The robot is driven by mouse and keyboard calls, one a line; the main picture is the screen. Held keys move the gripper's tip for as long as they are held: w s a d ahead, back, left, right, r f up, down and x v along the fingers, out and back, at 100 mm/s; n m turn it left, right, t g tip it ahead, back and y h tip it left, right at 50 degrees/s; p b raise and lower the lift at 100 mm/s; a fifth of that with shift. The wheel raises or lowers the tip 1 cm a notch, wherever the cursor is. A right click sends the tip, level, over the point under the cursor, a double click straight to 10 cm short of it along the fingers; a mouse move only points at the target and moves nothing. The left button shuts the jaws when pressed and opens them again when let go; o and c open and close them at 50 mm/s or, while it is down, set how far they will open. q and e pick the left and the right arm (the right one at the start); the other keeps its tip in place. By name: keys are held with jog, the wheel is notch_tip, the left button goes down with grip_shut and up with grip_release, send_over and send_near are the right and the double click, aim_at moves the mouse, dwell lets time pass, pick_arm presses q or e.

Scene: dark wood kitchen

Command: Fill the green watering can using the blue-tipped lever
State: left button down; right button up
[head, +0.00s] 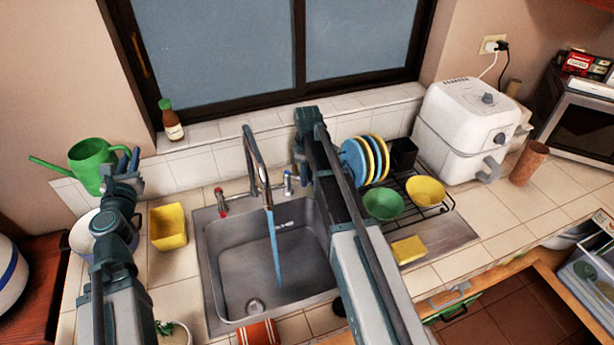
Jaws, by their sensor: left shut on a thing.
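The green watering can (92,160) is at the left, by the wall, with its spout pointing left. My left gripper (130,160) is shut on it at its right side; the fingers hide part of that side. The tap (252,155) stands behind the sink (225,275), and a blue stream of water (274,250) falls from it into the basin. The blue-tipped lever (288,180) is right of the tap; a red-tipped lever (220,198) is left of it. My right gripper (310,118) is behind and right of the blue-tipped lever, apart from it in the picture; its jaws are unclear.
A yellow container (168,227) and a white pot (82,235) stand left of the sink. A dish rack (440,207) with plates and bowls is on the right, with a yellow sponge (408,250) in front.

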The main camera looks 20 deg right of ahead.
jog(key=shift+o, duration=0.5)
pick_arm(q)
jog(key=shift+r, duration=0.1)
pick_arm(e)
jog(key=shift+r, duration=0.1)
pick_arm(q)
notch_tip(320, 180, up, 12)
jog(key=p, duration=1.2)
pick_arm(e)
notch_tip(320, 180, up, 12)
